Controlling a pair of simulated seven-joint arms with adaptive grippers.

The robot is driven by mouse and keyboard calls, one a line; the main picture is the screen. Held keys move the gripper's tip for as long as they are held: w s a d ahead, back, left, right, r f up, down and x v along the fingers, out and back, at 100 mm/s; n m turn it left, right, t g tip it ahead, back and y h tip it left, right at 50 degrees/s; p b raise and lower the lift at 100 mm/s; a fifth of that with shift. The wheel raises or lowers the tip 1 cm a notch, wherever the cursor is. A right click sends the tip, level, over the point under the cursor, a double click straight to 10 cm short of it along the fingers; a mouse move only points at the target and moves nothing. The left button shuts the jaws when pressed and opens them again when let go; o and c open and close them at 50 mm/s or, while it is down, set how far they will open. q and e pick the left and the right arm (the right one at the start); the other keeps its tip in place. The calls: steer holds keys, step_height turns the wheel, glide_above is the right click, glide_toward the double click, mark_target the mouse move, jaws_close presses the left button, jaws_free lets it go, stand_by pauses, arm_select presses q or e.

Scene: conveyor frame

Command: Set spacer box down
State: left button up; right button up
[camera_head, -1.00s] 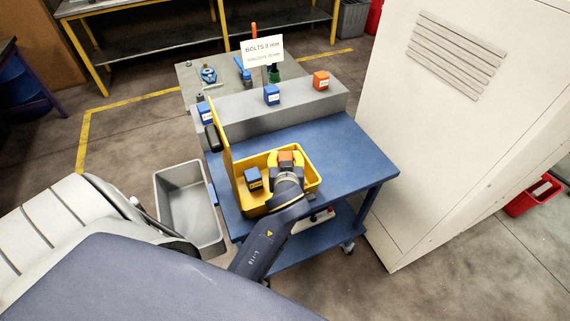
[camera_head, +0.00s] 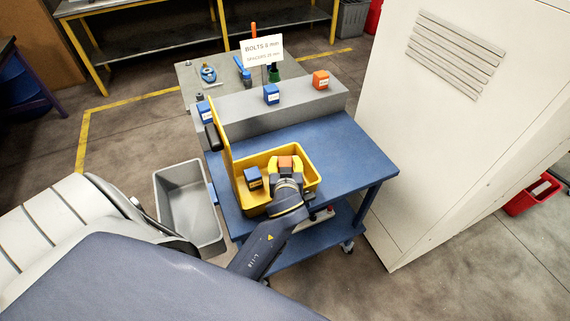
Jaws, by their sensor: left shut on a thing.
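My left gripper (camera_head: 286,165) is shut on an orange box (camera_head: 285,162). It is over the yellow bin (camera_head: 246,204), in the right part of the bin as seen in the head view. My gripper and wrist hide most of the orange box and what is under it, so I cannot tell whether it touches the bin floor. A blue box (camera_head: 253,178) with a label sits in the left part of the bin, apart from the gripper. My right gripper is not in view.
The bin stands on a blue cart (camera_head: 345,160) with an upright yellow panel (camera_head: 219,140) at its left. A grey ledge behind holds blue boxes (camera_head: 271,94) and another orange box (camera_head: 320,79). A grey tub (camera_head: 188,200) is at left, a white cabinet (camera_head: 430,130) at right.

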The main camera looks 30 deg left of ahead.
mark_target(286, 165)
arm_select(q)
steer(key=shift+s+f, duration=0.2)
steer(key=shift+f, duration=0.45)
steer(key=o, duration=1.2)
steer(key=shift+d+f, duration=0.1)
steer(key=shift+o, duration=0.2)
steer(key=shift+w+r, duration=0.1)
steer(key=shift+r, duration=0.55)
steer(key=v, duration=0.6)
steer(key=shift+r, duration=0.1)
steer(key=shift+s+d+r, duration=0.3)
steer(key=shift+s+r, duration=0.1)
steer(key=shift+s, duration=0.1)
